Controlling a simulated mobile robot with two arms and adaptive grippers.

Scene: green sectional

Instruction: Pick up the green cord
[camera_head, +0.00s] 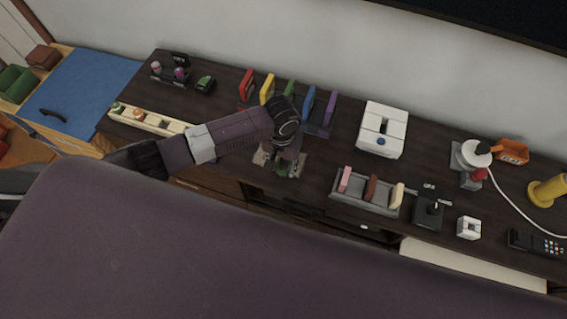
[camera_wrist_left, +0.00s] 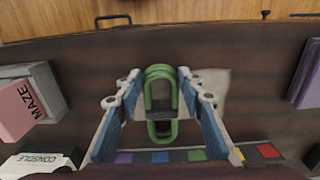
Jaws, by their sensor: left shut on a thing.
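The green cord (camera_wrist_left: 161,91) is a bright green loop, seen between the two fingers of my left gripper (camera_wrist_left: 158,88) in the left wrist view. The fingers are closed against its sides. In the head view my left gripper (camera_head: 281,160) hangs over the front part of the dark shelf top, and a bit of the green cord (camera_head: 282,169) shows below it. Whether the cord touches the surface cannot be told. My right gripper is not in view.
The dark shelf top (camera_head: 330,160) carries a row of coloured upright pieces (camera_head: 308,103) behind the gripper, a grey tray (camera_head: 366,196) with several blocks to the right, and a white console box (camera_head: 382,130).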

